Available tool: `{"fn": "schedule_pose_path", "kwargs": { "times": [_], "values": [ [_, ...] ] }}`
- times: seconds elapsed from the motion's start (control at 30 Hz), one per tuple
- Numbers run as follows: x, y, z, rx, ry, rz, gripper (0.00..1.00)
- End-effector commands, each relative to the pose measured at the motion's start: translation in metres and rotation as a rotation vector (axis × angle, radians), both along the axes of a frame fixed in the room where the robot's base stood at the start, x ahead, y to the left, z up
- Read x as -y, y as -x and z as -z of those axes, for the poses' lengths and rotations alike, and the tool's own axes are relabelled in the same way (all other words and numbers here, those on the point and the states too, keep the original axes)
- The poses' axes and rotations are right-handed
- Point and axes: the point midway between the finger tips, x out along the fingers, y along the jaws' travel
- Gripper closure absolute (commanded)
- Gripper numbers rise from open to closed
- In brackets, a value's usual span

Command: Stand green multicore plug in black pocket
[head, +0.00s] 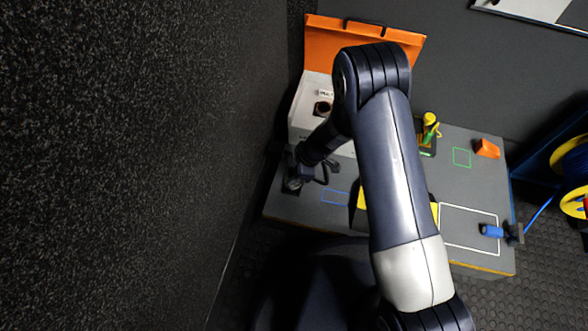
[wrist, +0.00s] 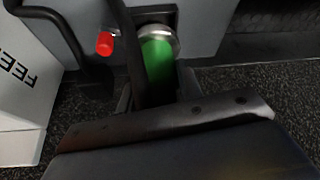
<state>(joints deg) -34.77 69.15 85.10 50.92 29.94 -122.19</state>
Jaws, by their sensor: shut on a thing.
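The green multicore plug (wrist: 158,62) shows in the wrist view as a green body with a silver collar at its top end. My gripper (wrist: 160,85) is shut on it, one dark finger on each side. A black square-edged holder (wrist: 172,17), seemingly the black pocket, shows right behind the collar; I cannot tell whether the plug is inside it or only in front. In the head view my gripper (head: 308,176) is low at the bench's left end, beside a black block-like part (head: 291,184). The plug is hidden there.
The grey bench (head: 400,190) carries an orange-lidded white case (head: 303,100), a yellow-green item in a black holder (head: 428,125), an orange block (head: 487,149) and a blue connector (head: 492,231). A red cap (wrist: 104,43) is left of the plug. A dark wall stands close on the left.

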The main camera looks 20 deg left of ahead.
Motion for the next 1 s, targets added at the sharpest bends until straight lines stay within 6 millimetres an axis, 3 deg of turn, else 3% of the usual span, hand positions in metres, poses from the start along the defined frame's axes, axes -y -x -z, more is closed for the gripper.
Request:
{"fn": "schedule_pose_path", "kwargs": {
  "times": [1.0],
  "values": [
    [-0.0001, -0.0002, 0.0116, 0.001, 0.000, 0.000, 0.84]
  ]
}}
